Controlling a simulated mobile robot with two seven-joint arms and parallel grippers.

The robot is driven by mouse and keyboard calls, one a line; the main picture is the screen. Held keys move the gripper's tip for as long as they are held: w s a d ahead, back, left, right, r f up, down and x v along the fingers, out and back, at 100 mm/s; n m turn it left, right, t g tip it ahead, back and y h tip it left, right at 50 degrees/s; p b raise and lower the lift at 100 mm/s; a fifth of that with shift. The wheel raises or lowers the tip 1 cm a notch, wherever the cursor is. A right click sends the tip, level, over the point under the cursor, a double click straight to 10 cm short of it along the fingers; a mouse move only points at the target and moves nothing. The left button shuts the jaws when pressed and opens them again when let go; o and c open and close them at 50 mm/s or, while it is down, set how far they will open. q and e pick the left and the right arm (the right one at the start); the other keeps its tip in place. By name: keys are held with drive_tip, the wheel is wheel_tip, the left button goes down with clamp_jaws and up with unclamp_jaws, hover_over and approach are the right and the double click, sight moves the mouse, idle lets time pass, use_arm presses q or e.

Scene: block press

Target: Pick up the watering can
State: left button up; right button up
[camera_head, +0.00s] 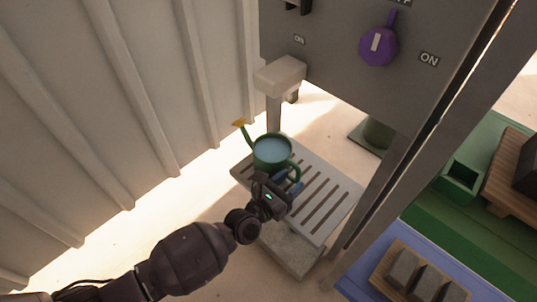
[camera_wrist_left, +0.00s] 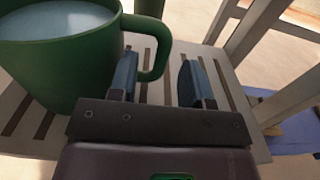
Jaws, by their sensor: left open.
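The green watering can (camera_head: 268,157) stands upright on a slatted tray, with a yellow-tipped spout pointing up to the left. Its top is pale blue, perhaps water. It fills the upper left of the left wrist view (camera_wrist_left: 70,60). My left gripper (camera_head: 289,183) is at the can's near right side, by the handle. In the left wrist view the gripper's blue fingers (camera_wrist_left: 158,66) are open, and the handle's outer bend shows between them. I cannot tell whether a finger touches it. My right gripper is not in view.
The slatted tray (camera_head: 325,208) sits below a beige spout-like fixture (camera_head: 279,74) on a grey panel. The panel has a purple knob (camera_head: 378,46). A ribbed wall (camera_head: 130,90) stands left. A grey post (camera_head: 385,185) rises right of the tray, before a green surface (camera_head: 470,215).

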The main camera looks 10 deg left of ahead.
sight(296, 177)
use_arm(q)
drive_tip(key=shift+x, duration=1.75)
drive_tip(key=shift+f, duration=0.1)
clamp_jaws()
